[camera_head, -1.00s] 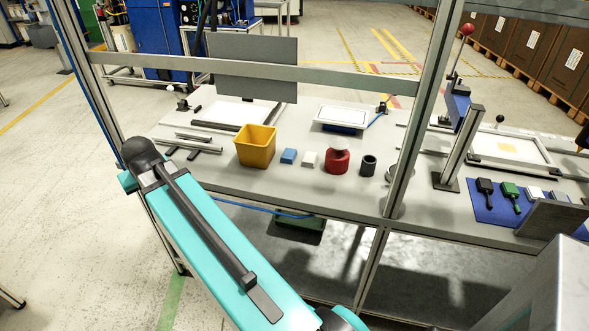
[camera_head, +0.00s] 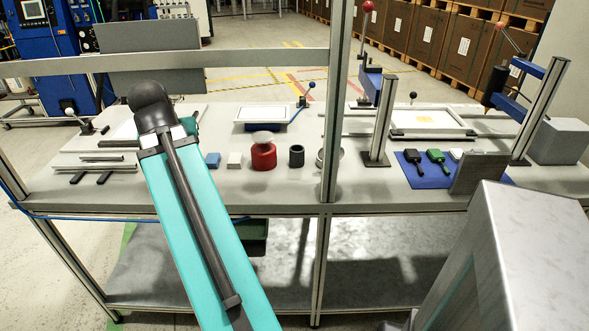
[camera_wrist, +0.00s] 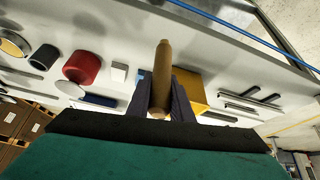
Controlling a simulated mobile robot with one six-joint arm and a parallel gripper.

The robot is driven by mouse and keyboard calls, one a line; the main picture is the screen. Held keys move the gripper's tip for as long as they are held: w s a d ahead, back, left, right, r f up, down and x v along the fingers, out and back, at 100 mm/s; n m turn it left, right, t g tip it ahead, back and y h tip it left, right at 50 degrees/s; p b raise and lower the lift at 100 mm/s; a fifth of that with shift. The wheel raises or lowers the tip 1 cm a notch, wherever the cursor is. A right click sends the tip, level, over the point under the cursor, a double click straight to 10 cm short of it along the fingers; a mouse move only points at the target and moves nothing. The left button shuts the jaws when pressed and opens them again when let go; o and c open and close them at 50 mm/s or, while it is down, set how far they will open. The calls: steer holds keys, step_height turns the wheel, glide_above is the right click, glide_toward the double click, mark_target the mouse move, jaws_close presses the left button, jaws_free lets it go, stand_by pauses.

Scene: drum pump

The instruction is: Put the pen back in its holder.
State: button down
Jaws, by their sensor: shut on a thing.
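The pen (camera_wrist: 162,75) is a tan, round stick with a narrower tip. My gripper (camera_wrist: 162,97) is shut on it, with one dark finger on each side, and the pen stands out past the fingertips. In the head view the gripper and pen are hidden behind my arm. A small dark grey cup (camera_head: 297,156), which looks like the holder, stands upright on the bench right of a red pot (camera_head: 263,156). In the wrist view the cup (camera_wrist: 44,57) is at the upper left, well apart from the pen.
A white block (camera_head: 235,160) and a blue block (camera_head: 212,160) stand left of the red pot. A yellow bin (camera_wrist: 188,86) is partly hidden behind the gripper in the wrist view. A frame post (camera_head: 333,120) rises right of the cup. A blue mat (camera_head: 425,178) lies farther right.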

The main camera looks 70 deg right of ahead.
steer(key=s+d+r+m+g+b, duration=0.1)
steer(key=s+d+m+b, duration=0.1)
steer(key=s, duration=0.8)
steer(key=s+d+r+m+g+b, duration=0.1)
steer(key=s+d+m+g+b, duration=0.1)
steer(key=s, duration=0.9)
steer(key=d+m+b, duration=0.1)
steer(key=m+b, duration=0.1)
steer(key=shift+s+d+r+m+h, duration=0.25)
steer(key=shift+r+m+h, duration=0.05)
steer(key=shift+r+h, duration=0.1)
steer(key=shift+f, duration=0.15)
steer(key=d+f+h+p, duration=0.1)
steer(key=d+h+p, duration=0.2)
steer(key=d+p, duration=0.5)
steer(key=d, duration=1)
steer(key=shift+s+d+f, duration=0.15)
steer(key=shift+d+f, duration=0.1)
steer(key=shift+d, duration=0.1)
